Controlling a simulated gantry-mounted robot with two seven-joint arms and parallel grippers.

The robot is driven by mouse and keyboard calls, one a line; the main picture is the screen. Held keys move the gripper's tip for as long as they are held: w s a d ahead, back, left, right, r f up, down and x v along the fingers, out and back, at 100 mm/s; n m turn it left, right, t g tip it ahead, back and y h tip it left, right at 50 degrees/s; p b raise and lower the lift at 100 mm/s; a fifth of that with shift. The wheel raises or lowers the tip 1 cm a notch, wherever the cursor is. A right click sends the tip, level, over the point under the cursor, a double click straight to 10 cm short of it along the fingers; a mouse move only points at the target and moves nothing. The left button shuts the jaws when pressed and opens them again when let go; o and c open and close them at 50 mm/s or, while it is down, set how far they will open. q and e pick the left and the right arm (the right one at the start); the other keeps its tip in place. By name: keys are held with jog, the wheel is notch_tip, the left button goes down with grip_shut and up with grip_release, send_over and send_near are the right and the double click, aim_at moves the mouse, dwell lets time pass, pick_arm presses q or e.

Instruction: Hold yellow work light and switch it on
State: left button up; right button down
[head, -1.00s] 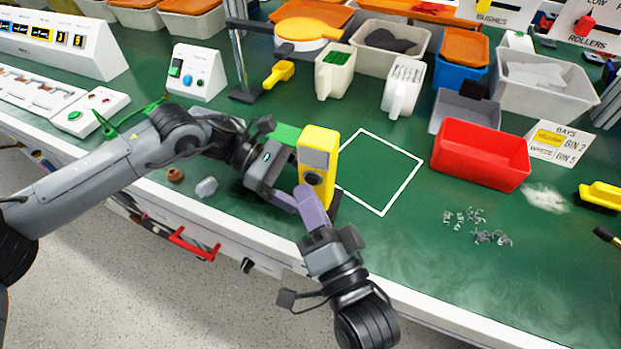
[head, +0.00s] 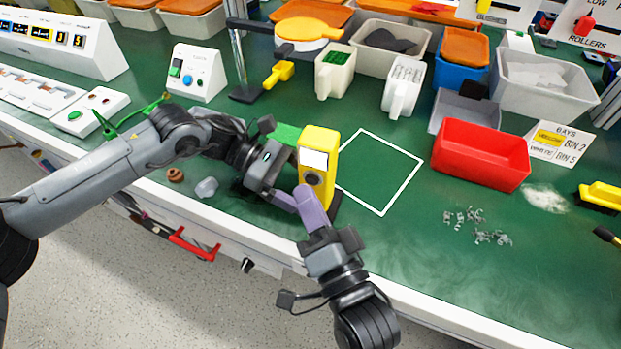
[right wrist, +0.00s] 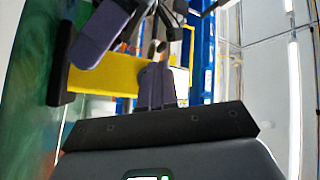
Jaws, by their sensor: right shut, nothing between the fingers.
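The yellow work light (head: 331,145) stands upright near the bench's front edge, left of a white outlined square. Its front panel (head: 313,160) glows bright white, with a dark round knob (head: 312,178) below it. My left gripper (head: 284,198) is at the light's left side, shut on its body; its far finger is hidden in the head view. My right gripper (head: 305,194) is shut and empty, its purple fingertips at the knob; whether they touch it is hard to tell. In the right wrist view, its closed fingers (right wrist: 156,85) point at the yellow body (right wrist: 105,77).
A red bin (head: 482,155) stands at right, with metal shavings (head: 478,228) before it. The outlined square (head: 383,165) is clear. A grey lump (head: 207,187) and a brown ring (head: 175,175) lie near the front edge at left.

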jog(key=shift+s, duration=0.1)
jog(key=shift+s+a, duration=0.3)
jog(key=shift+s, duration=0.6)
jog(key=shift+s+a, duration=0.35)
jog(key=shift+s, duration=0.6)
jog(key=shift+s+a, duration=0.3)
jog(key=shift+s, duration=0.6)
pick_arm(q)
jog(key=o, duration=0.9)
